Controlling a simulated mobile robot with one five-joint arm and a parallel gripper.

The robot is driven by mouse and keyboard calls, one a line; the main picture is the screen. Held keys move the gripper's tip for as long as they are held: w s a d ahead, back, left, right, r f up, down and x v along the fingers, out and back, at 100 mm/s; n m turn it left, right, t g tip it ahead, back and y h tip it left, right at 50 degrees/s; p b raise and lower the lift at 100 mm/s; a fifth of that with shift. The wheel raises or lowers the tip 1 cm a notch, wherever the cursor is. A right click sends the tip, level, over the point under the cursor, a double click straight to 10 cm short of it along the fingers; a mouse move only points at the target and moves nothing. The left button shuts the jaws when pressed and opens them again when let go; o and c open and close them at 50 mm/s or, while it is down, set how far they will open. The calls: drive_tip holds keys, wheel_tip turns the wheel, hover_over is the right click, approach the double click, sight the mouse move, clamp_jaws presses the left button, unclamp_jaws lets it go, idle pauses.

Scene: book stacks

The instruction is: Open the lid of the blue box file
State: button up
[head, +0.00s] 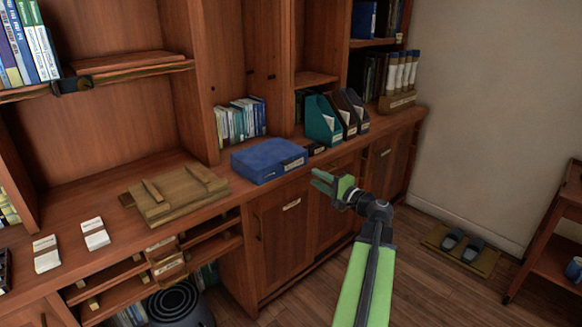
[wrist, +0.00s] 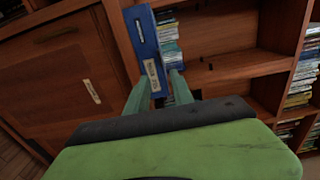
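The blue box file (head: 268,160) lies flat with its lid shut on the wooden counter, and its labelled front side faces the room. My gripper (head: 318,178) is in front of the counter edge, to the right of the box file and apart from it in the head view. In the wrist view the box file (wrist: 148,50) shows beyond the fingers, with its label and front edge in sight.
A wooden board (head: 178,193) lies left of the box file. Upright books (head: 240,119) stand behind it. A small dark labelled item (head: 316,149) and a teal magazine holder (head: 322,121) stand to its right. Cabinet doors (head: 285,235) are below the counter.

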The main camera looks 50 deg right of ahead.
drive_tip(key=w+d, duration=0.1)
drive_tip(key=w, duration=1.3)
clamp_jaws()
idle(0.7)
